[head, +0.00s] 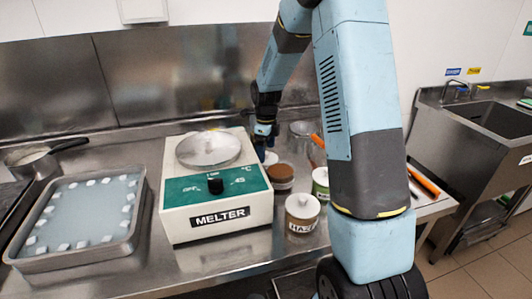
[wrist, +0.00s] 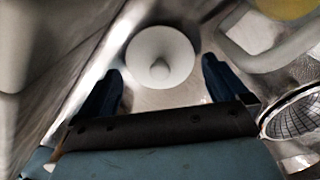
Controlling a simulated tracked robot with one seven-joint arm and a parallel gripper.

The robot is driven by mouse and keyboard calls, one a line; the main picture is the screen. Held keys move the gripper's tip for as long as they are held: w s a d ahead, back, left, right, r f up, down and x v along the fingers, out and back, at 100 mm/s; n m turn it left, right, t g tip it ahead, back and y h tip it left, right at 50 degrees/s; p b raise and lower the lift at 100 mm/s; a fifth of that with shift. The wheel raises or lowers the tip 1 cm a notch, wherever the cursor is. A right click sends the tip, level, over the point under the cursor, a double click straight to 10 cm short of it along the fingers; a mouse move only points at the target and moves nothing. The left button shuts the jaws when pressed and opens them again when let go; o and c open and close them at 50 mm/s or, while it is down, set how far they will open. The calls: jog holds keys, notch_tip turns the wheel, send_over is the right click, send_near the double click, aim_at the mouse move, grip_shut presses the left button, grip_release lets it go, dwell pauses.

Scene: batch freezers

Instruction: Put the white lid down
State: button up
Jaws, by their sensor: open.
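The white lid (wrist: 160,58) is round with a small knob. In the wrist view it appears to lie flat on the bare steel counter, knob up, beyond and between my two dark blue fingertips. My gripper (head: 266,138) is open with nothing held, low over the counter just right of the melter (head: 216,205). In the head view a small pale patch, probably the lid (head: 270,158), shows below the gripper, behind an open jar with brown contents (head: 280,178). The gap between fingers and lid is hard to judge.
A white-lidded jar (head: 302,212) and a green-labelled jar (head: 320,184) stand close by. A clear container (head: 302,130) stands behind them. A tray with white cubes (head: 80,215) is at left. A sink (head: 490,120) is at right. Free counter in front is narrow.

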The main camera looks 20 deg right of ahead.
jog(key=s+r+n+t, duration=0.1)
jog(key=s+r+n, duration=0.25)
jog(key=r, duration=0.55)
jog(key=s+r+n, duration=0.2)
jog(key=s+r, duration=0.2)
jog(key=r, duration=0.5)
jog(key=s+r+n+t, duration=0.2)
jog(key=s+r+n, duration=0.1)
jog(key=s+n, duration=0.7)
jog(key=s+r+n+t, duration=0.2)
jog(key=s+n, duration=0.7)
jog(key=s, duration=0.7)
jog(key=shift+s+r+n+t, duration=0.25)
jog(key=shift+r+n+t, duration=0.1)
jog(key=shift+r, duration=0.45)
